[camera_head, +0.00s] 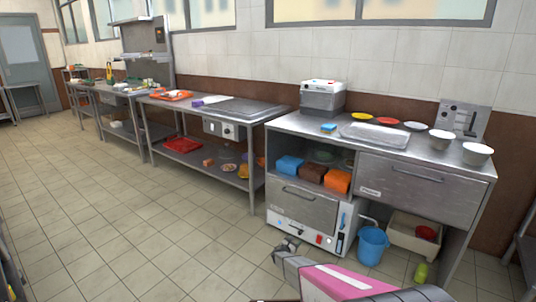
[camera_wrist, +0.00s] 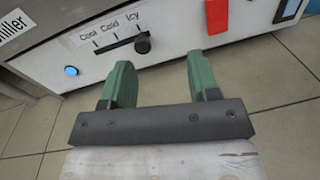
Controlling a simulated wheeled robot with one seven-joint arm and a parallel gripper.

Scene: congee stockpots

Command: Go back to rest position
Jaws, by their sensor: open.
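My gripper (camera_wrist: 160,75) shows in the wrist view with its two green fingers apart and nothing between them. It hangs above the tiled floor in front of the chiller (camera_wrist: 90,50), whose panel has a black slider knob marked Cool, Cold and Icy, a blue lit button and a red part. In the head view my gripper (camera_head: 287,247) is at the lower middle, in front of the chiller (camera_head: 305,209) under the right counter. The chiller door appears shut. I cannot tell the exact gap between the fingers and the panel.
A blue bucket (camera_head: 372,246) and a beige bin (camera_head: 412,237) stand on the floor right of the chiller. The right counter (camera_head: 300,123) holds bowls, plates and a tray. Another steel table (camera_head: 175,103) stands to its left. The tiled floor (camera_head: 110,220) at left is clear.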

